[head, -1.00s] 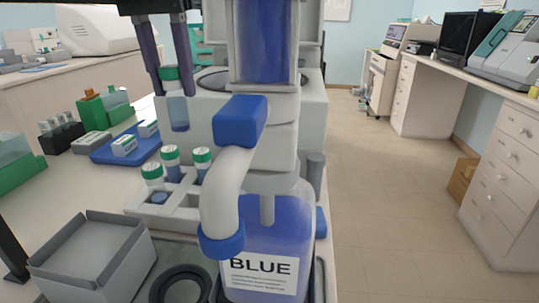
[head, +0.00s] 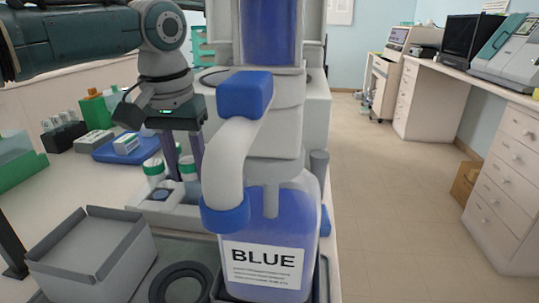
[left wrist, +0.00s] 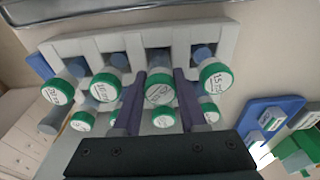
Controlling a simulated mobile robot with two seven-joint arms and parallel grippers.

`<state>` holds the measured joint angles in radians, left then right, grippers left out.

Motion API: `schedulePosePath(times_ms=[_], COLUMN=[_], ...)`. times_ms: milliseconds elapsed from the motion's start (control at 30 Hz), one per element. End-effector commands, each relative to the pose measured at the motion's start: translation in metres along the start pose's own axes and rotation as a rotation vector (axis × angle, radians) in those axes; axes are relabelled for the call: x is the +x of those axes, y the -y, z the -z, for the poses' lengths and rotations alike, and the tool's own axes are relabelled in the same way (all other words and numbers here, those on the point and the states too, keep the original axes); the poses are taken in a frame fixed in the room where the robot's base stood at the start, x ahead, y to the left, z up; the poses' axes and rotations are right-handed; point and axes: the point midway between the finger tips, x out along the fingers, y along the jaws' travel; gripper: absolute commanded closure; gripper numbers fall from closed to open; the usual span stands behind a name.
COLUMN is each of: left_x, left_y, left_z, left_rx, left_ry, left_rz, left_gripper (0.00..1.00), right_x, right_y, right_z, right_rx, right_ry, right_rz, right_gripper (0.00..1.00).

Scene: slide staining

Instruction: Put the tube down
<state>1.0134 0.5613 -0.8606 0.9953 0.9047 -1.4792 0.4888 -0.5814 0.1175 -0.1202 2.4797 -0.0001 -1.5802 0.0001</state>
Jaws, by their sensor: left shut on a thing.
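My left gripper (head: 184,168) points down over the white tube rack (head: 152,214), its two dark purple fingers shut on a tube. The held tube's green-rimmed white cap (head: 187,168) shows between the fingers. In the left wrist view the fingers (left wrist: 162,92) stand among several capped tubes, with a cap (left wrist: 160,88) between them. Another capped tube (head: 153,169) stands in the rack to the left. The held tube's lower end is hidden, so I cannot tell whether it is seated in a slot. My right gripper is not in view.
A large blue bottle (head: 268,225) labelled BLUE stands close to the right of the rack. A grey open box (head: 90,262) and a dark ring (head: 182,284) lie in front. A blue tray (head: 108,153) with small boxes is behind left.

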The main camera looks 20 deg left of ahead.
Motion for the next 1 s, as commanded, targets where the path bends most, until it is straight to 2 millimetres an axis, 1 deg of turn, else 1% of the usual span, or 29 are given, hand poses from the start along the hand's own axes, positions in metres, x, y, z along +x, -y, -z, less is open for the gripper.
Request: schedulePosePath(times_ms=[100,400,433,600,700,900,1000], left_x=[0.0000,0.0091,0.0094,0.0088,0.0087,0.0085,0.0043], left_y=[-0.0002,-0.0002,-0.0001,0.0000,0.0000,0.0000,0.0001], left_z=[0.0000,-0.0014,-0.0014,-0.0013,-0.0012,-0.0011,-0.0001], left_rx=[0.000,-0.001,0.000,0.000,0.000,0.000,-0.001], left_ry=[0.000,0.000,0.000,0.000,0.000,0.000,-0.002], left_rz=[0.000,0.000,0.000,0.000,0.000,0.000,0.000], left_gripper=[1.00,1.00,0.58,0.38,0.29,0.29,0.29], right_x=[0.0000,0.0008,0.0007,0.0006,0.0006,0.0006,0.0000], right_y=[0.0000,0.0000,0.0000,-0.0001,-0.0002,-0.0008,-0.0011], right_z=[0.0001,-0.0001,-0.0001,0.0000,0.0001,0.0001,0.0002], right_rx=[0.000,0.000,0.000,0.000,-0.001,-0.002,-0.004], right_ry=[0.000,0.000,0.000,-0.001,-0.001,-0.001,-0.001], right_rz=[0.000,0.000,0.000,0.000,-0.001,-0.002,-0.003], right_gripper=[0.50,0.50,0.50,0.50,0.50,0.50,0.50])
